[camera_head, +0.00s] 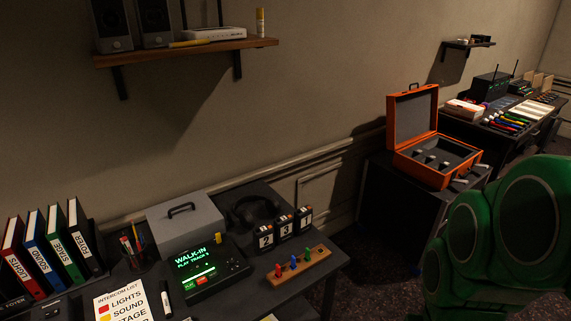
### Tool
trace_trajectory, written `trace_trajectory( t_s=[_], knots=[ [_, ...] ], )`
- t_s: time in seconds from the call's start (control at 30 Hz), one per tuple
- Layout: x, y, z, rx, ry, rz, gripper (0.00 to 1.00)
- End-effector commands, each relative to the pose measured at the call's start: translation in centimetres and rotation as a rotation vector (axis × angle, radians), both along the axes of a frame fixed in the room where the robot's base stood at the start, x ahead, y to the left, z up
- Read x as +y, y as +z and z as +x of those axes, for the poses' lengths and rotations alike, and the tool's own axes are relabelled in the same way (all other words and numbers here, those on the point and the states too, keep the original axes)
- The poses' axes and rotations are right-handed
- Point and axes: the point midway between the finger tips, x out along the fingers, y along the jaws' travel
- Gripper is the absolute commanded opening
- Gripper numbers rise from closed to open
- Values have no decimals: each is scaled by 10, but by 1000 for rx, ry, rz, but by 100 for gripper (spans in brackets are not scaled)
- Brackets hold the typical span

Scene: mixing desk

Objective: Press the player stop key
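The player (215,270) is a dark box on the desk, left of the picture's middle. Its screen (195,260) shows green text reading WALK-IN and a play track line, with a bright bar under it. My gripper is not in view.
Around the player stand a grey case (186,222), headphones (254,208), number blocks (284,230) and a wooden strip with coloured pegs (298,266). A marker (166,299) and an intercom list (122,303) lie left. A shelf (185,50) hangs above. Large green rounded parts fill the lower right.

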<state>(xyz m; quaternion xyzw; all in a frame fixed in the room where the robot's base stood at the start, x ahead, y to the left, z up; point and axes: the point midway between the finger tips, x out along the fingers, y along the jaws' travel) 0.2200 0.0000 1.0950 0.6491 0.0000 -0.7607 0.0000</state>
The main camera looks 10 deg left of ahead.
Motion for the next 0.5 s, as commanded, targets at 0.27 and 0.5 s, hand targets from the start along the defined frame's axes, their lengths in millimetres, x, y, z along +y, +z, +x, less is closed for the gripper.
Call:
trace_trajectory(
  t_s=[0.27,0.5],
  knots=[
    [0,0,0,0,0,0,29],
    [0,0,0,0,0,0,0]
  ],
)
